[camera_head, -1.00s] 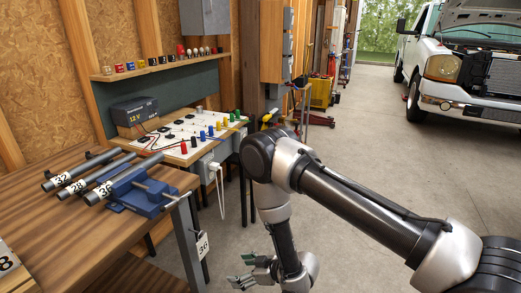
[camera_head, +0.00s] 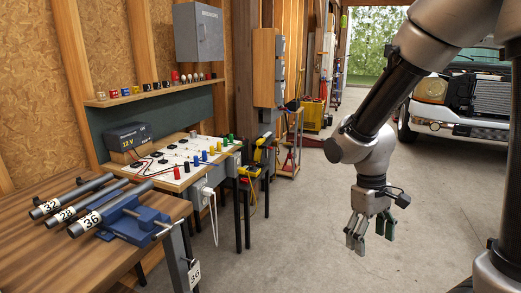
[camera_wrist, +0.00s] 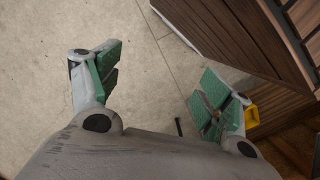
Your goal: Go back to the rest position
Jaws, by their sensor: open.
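My gripper (camera_head: 371,233) hangs pointing down over the open concrete floor, to the right of the benches. Its green-padded fingers are spread apart and hold nothing. In the wrist view the open fingers (camera_wrist: 155,90) show with bare floor between them. My arm reaches down to it from the upper right of the head view.
A wooden workbench (camera_head: 38,237) at the left bears a blue vise (camera_head: 133,222) and numbered grey tubes (camera_head: 72,196). Behind it stands a white wiring board (camera_head: 178,158) with a 12 V battery box (camera_head: 128,137). A white pickup (camera_head: 436,113) stands at the back right. The middle floor is clear.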

